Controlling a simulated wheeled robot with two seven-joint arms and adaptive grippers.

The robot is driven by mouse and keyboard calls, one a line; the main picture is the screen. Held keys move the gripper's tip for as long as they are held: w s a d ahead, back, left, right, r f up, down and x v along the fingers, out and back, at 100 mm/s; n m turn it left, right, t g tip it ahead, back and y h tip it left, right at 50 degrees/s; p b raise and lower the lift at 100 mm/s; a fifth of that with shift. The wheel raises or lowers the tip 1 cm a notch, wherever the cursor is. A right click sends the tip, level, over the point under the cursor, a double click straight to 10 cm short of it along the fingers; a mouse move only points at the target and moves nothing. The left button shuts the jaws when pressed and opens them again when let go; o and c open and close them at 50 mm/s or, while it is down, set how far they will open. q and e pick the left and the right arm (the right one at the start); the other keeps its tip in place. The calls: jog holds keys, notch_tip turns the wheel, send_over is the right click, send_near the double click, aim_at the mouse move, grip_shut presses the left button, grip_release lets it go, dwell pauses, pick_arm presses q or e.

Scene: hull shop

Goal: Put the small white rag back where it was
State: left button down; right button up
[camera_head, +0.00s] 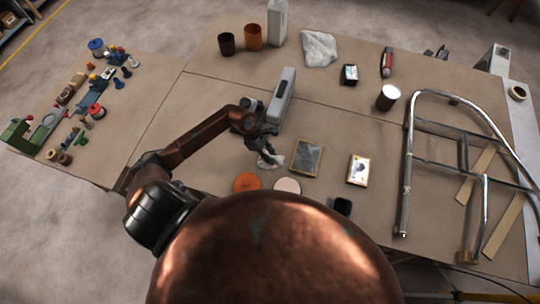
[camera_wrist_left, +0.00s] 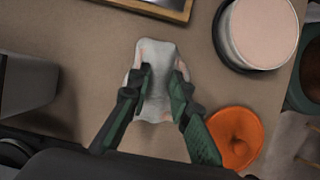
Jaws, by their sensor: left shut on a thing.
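The small white rag (camera_head: 271,160) is at my left gripper (camera_head: 262,150), over the near middle of the table in the head view. In the left wrist view the rag (camera_wrist_left: 155,80) is pale with faint pinkish patches, and the two green fingers of my left gripper (camera_wrist_left: 161,85) are shut on it. I cannot tell whether the rag touches the table. A larger white cloth (camera_head: 319,49) lies crumpled at the back of the table. My right gripper does not show.
An orange lid (camera_head: 247,182), a round pale-topped tin (camera_head: 287,186) and a framed panel (camera_head: 307,158) lie close to the rag. A bent metal tube frame (camera_head: 409,165) fills the right side. The table's left middle is clear.

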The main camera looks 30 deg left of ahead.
pick_arm(q)
jog(key=c, duration=1.8)
grip_release()
jog(key=shift+f, duration=0.1)
jog(key=shift+o, duration=0.2)
jog(key=shift+r, duration=0.2)
jog(key=b+v, duration=0.1)
jog(key=v, duration=1.1)
